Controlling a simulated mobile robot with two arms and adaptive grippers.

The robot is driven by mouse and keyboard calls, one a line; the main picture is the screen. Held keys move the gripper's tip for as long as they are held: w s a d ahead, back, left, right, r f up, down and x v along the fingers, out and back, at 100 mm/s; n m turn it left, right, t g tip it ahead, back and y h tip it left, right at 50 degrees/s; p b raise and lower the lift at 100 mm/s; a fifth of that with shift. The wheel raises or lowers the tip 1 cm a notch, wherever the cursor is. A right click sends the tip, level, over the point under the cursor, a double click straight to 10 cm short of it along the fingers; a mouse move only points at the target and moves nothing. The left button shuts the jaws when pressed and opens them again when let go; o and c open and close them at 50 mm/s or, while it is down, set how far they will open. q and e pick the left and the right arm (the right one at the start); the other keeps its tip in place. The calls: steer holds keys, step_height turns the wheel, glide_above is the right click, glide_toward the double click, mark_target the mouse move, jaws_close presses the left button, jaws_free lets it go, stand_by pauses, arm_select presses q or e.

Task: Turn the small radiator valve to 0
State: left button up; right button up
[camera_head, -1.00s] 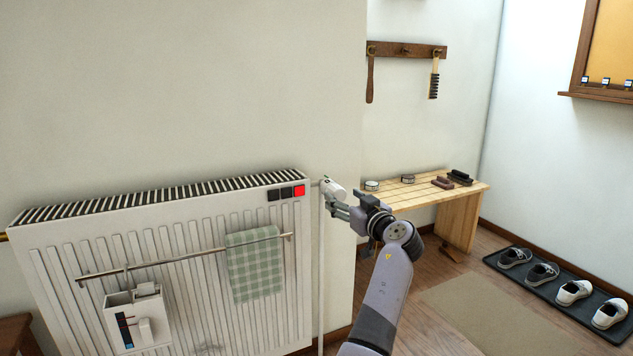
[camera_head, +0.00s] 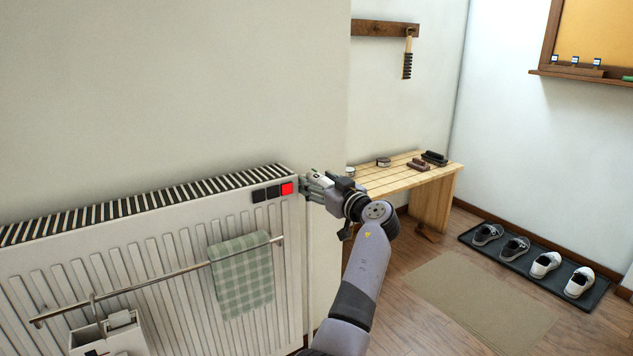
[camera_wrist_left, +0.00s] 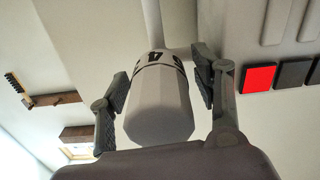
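The small radiator valve is a white-grey cylindrical knob (camera_wrist_left: 160,105) with dark numerals on a band near its base. One numeral looks like a 4; the others are partly cut off by the curve. In the head view the valve (camera_head: 318,177) sits just right of the radiator's top right corner, partly hidden by my gripper. My left gripper (camera_wrist_left: 160,85) is open, with one finger on each side of the knob. Narrow gaps seem to show between the pads and the knob. In the head view the left gripper (camera_head: 316,187) is at the valve. My right gripper is not in view.
The white radiator (camera_head: 180,260) carries a rail with a checked towel (camera_head: 241,275) and a white box (camera_head: 108,338). A red square (camera_head: 287,188) is close beside the valve. A wooden bench (camera_head: 390,182) stands behind, with shoes on a mat (camera_head: 500,262) to the right.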

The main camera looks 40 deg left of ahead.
arm_select(q)
steer(key=shift+c, duration=0.6)
steer(key=c, duration=1.1)
steer(key=shift+o, duration=0.2)
